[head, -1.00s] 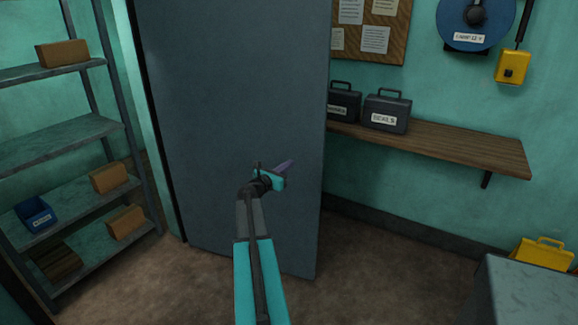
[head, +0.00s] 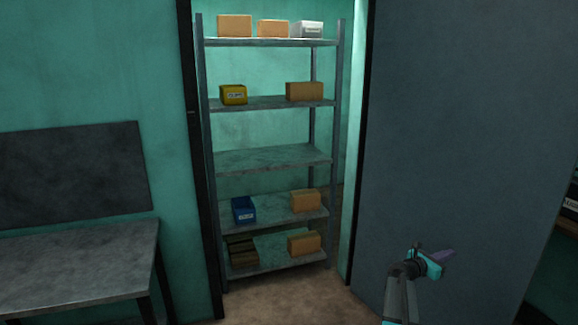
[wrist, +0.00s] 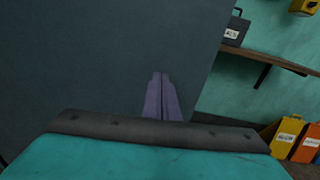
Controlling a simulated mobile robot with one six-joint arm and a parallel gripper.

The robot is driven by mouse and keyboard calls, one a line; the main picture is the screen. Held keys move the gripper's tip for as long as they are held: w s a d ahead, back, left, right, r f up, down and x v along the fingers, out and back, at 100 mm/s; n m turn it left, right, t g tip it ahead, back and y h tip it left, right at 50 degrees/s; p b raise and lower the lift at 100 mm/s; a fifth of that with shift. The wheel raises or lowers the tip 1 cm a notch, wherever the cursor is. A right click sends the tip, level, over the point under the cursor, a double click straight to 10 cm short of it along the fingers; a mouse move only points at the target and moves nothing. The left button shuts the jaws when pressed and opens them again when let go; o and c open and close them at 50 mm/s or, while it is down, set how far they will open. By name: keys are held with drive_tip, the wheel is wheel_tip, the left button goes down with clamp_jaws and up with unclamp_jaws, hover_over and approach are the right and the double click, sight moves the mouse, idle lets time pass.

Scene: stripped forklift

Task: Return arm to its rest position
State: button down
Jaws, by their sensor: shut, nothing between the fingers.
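My gripper (head: 447,256) is at the lower right in the head view, in front of the big grey door panel (head: 455,140). Its purple fingers (wrist: 162,98) point away from me in the wrist view and lie side by side, shut, with nothing held. The arm reaches up from the bottom of the head view and is still extended in front of the panel. I cannot tell the gap between fingers and panel.
Behind the doorway stands a metal shelf (head: 272,158) with cardboard boxes, a yellow bin (head: 233,94) and a blue bin (head: 243,210). A grey bench (head: 75,263) is at left. The wrist view shows a wooden wall shelf (wrist: 270,62) and yellow and orange cases (wrist: 288,133).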

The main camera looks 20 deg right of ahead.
drive_tip(key=w+a+f+n+t+y, duration=0.1)
drive_tip(key=w+a+f+t, duration=0.1)
drive_tip(key=w+a+f, duration=0.5)
drive_tip(key=w+a+f+n+t+y, duration=0.1)
drive_tip(key=w+a+f+y, duration=0.15)
drive_tip(key=a+f, duration=0.75)
drive_tip(key=s+a+f+m+y, duration=0.1)
drive_tip(key=a+f+y, duration=0.1)
drive_tip(key=a+f, duration=0.7)
drive_tip(key=s+a+f+m+y, duration=0.1)
drive_tip(key=a+f, duration=0.3)
drive_tip(key=a, duration=0.9)
drive_tip(key=s+a+f+m+g+y, duration=0.25)
drive_tip(key=s+a+f, duration=0.35)
drive_tip(key=s+a, duration=0.3)
drive_tip(key=s+a+f+m+g+y, duration=0.25)
drive_tip(key=s+a+f, duration=0.4)
drive_tip(key=a, duration=0.45)
drive_tip(key=s+a+m+g+y, duration=0.3)
drive_tip(key=s+a+m+y, duration=0.3)
drive_tip(key=s+a+m, duration=0.7)
drive_tip(key=s+a, duration=0.1)
drive_tip(key=s, duration=0.2)
drive_tip(key=shift+a, duration=0.4)
